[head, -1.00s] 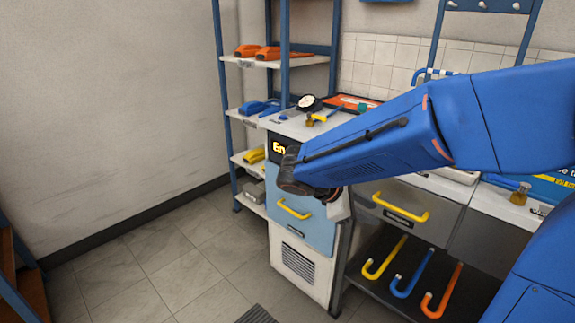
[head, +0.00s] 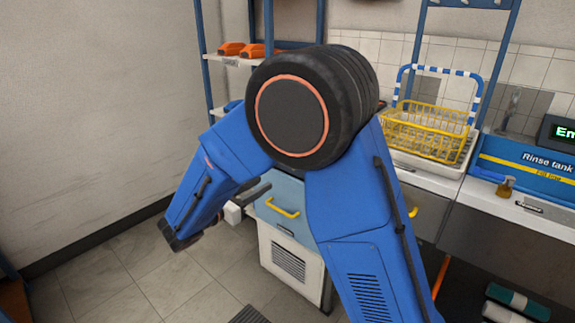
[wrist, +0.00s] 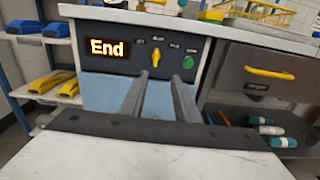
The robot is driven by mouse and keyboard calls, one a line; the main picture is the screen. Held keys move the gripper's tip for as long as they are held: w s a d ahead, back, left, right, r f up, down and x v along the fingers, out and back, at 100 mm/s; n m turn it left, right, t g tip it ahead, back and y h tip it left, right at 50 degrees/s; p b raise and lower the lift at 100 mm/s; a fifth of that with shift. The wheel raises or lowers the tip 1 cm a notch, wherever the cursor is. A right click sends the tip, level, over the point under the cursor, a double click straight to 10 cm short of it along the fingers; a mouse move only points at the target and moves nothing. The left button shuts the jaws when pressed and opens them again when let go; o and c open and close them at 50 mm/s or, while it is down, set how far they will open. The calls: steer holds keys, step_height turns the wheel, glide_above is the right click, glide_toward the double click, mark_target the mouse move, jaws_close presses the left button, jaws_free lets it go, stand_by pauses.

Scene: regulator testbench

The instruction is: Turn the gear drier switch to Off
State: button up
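The gear drier's dark control panel (wrist: 125,55) fills the upper middle of the wrist view, with a lit "End" display (wrist: 107,48). The yellow switch (wrist: 155,58) on it stands roughly upright, pointing at the middle of several small labels I cannot read. My gripper (wrist: 159,80) is open and empty. Its two fingers point at the panel, just below and on either side of the switch, and seem apart from it. In the head view my arm hides the panel; the drier shows by its blue front (head: 290,212), with the dark gripper fingers (head: 254,192) at its left.
A green button (wrist: 188,61) sits right of the switch. A yellow handle (wrist: 265,71) is on the grey drawer at right. Shelves with blue and yellow items (wrist: 50,82) stand at left. A yellow basket (head: 428,130) is on the counter. The floor at left is clear.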

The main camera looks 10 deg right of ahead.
steer(key=w+x, duration=0.1)
steer(key=x, duration=1.5)
steer(key=shift+w, duration=0.15)
steer(key=shift+r, duration=0.1)
jaws_close()
